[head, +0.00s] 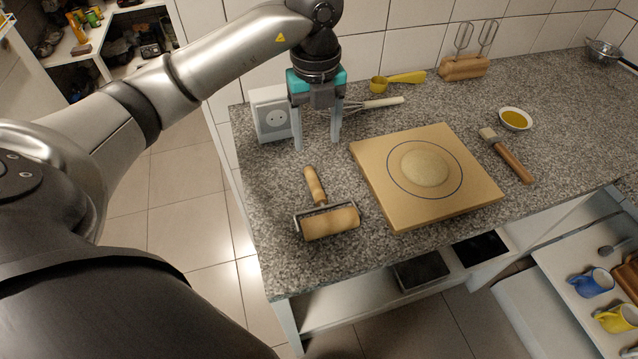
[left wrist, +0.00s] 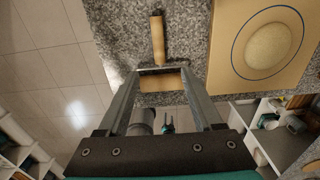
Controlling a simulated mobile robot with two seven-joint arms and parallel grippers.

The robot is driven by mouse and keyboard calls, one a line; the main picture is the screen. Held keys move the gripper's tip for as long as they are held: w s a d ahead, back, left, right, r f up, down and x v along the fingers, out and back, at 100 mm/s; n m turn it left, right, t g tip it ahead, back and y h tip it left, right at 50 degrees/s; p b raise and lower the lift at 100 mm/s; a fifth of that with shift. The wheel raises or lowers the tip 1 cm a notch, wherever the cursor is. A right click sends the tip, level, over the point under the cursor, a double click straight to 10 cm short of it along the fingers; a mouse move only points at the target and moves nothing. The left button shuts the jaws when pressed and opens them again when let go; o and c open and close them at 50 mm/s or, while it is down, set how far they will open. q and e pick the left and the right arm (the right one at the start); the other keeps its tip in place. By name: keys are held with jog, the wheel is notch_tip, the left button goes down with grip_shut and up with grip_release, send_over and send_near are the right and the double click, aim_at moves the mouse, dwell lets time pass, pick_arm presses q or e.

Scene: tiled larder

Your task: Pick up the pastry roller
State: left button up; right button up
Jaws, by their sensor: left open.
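The pastry roller (head: 329,222) lies on the granite counter near its front left edge. It has a wooden cylinder in a metal frame and a wooden handle (head: 314,184) pointing to the back. My left gripper (head: 318,146) is open and empty above the counter, behind the handle in the head view. In the left wrist view the roller's handle (left wrist: 157,40) shows beyond the fingers, and its cylinder (left wrist: 160,82) shows between them. My left gripper (left wrist: 165,80) does not touch the roller.
A wooden board (head: 375,185) with dough (head: 425,167) lies right of the roller. A white scale-like box (head: 272,114) stands beside my left gripper, a whisk (head: 380,103) behind. A brush (head: 510,160) and oil bowl (head: 515,119) are further right. Counter around the roller is clear.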

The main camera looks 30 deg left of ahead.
aim_at(316, 185)
pick_arm(q)
notch_tip(316, 185, down, 15)
jog(key=shift+a+b, duration=0.15)
jog(key=shift+b, duration=0.25)
jog(key=shift+c, duration=0.3)
grip_shut()
dwell(0.3)
jog(key=shift+r, duration=0.1)
dwell(0.8)
